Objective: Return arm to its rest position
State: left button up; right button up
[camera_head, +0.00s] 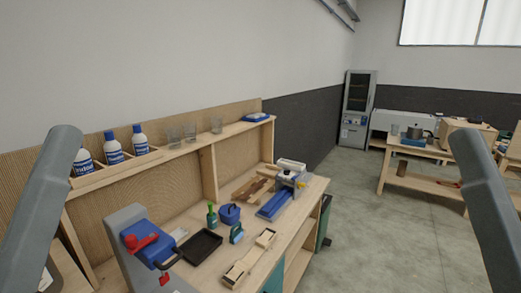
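Both of my arms show only in part in the head view. My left arm (42,205) comes up along the left edge, in front of the shelf and bench. My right arm (484,205) comes up along the right edge, over the open floor. Neither gripper is in the picture, so I cannot see fingers or anything held.
A wooden workbench (290,228) with a shelf runs along the left wall. It carries bottles (113,148), glasses (190,132), a black tray (202,246), a green bottle (212,216) and a blue-and-grey machine (290,174). A second table (420,151) stands back right. The floor between is clear.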

notch_tip(320, 180, up, 21)
jog(key=p, duration=1.8)
jog(key=shift+f, duration=0.15)
